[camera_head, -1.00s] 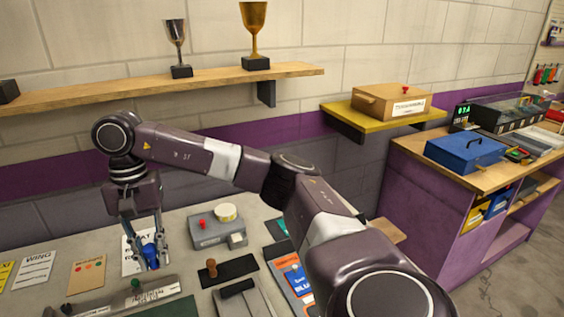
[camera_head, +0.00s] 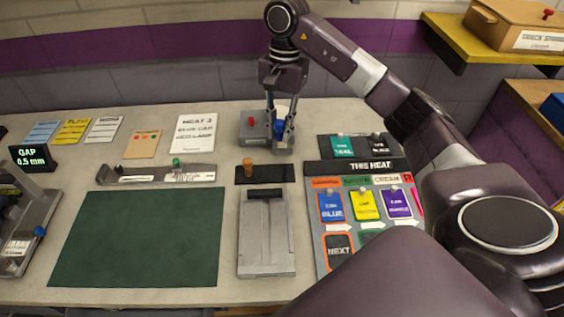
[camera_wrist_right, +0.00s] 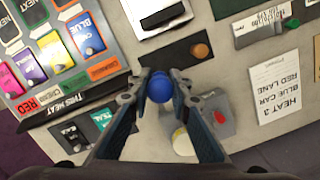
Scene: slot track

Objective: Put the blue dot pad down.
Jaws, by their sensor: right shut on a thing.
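The blue dot pad (camera_head: 279,129) shows as a rounded blue knob between the fingers of my right gripper (camera_head: 280,143). The gripper is shut on it and points down. In the right wrist view the blue knob (camera_wrist_right: 159,88) sits between the two fingertips (camera_wrist_right: 159,79); its underside is hidden. In the head view it overlaps the grey box (camera_head: 251,139) with a red button. Just in front lies a black strip (camera_head: 275,174) with a wooden-knobbed piece (camera_head: 248,167) on its left part. I cannot tell how high the pad is. My left gripper is out of view.
A heat card (camera_head: 190,133) lies left of the grey box. A metal fixture (camera_head: 266,240) stands in front of the black strip. A green mat (camera_head: 140,238) is clear at left. The "THIS HEAT" board (camera_head: 348,235) with coloured tags is at right.

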